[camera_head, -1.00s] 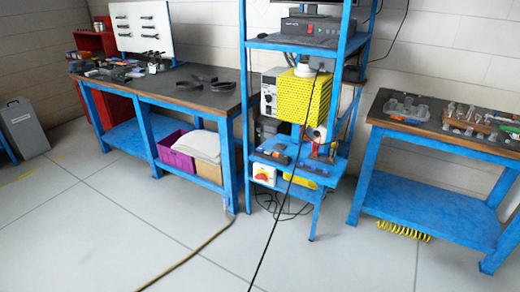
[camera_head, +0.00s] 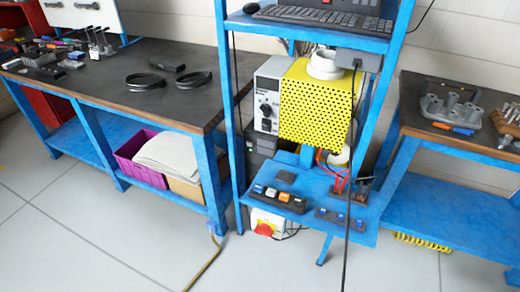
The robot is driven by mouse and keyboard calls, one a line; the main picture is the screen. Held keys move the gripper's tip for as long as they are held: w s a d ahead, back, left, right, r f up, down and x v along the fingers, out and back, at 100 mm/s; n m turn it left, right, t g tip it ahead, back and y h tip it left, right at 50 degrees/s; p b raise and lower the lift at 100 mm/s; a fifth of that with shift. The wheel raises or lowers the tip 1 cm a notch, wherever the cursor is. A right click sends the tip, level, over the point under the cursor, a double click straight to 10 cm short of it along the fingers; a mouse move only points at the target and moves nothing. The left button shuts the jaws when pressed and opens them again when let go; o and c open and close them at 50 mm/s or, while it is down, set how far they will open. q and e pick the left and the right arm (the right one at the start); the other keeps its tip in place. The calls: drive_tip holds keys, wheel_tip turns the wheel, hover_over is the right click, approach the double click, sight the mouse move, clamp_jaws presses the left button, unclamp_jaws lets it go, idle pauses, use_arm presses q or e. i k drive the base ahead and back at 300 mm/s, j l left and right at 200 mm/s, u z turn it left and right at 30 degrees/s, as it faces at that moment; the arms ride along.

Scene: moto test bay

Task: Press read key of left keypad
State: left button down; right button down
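Two small keypads lie on the low blue shelf (camera_head: 308,222) of the blue rack. The left keypad (camera_head: 278,200) is a dark bar with several coloured keys, among them white, blue and orange-red ones. I cannot clearly tell a key marked read, and a red key at its right end (camera_head: 299,203) is only a small patch. The right keypad (camera_head: 339,219) is a dark bar with several blue keys. Neither of my grippers is in view.
A yellow perforated guard (camera_head: 313,105) stands above the shelf, beside a grey control box (camera_head: 267,95). A black cable (camera_head: 350,215) hangs in front of the shelf. A red emergency button (camera_head: 264,229) sits below.

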sight(258, 188)
drive_tip(key=i+j, duration=0.2)
drive_tip(key=i, duration=0.2)
drive_tip(key=i+j+z, duration=0.15)
drive_tip(key=i, duration=0.25)
